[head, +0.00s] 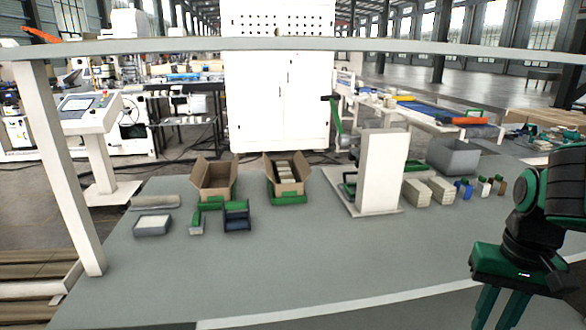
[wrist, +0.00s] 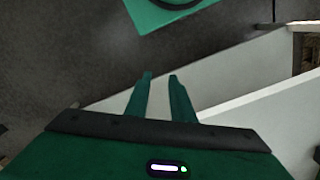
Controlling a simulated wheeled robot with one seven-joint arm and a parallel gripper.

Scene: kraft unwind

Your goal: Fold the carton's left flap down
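Two open brown cartons stand in green holders toward the back of the grey table. The left carton (head: 215,180) has its side flaps standing up and out, and I see nothing inside it. The right carton (head: 288,178) holds a row of pale items, and its side flaps are also up. My gripper (head: 498,318) hangs at the lower right, pointing down, far to the right of both cartons. In the wrist view, its two green fingers (wrist: 160,80) are apart with nothing between them. No carton shows in the wrist view.
A white upright panel (head: 381,165) stands between the cartons and my arm. Pale blocks (head: 430,190), small bottles and a grey bin (head: 454,157) lie right of it. The table's front is clear.

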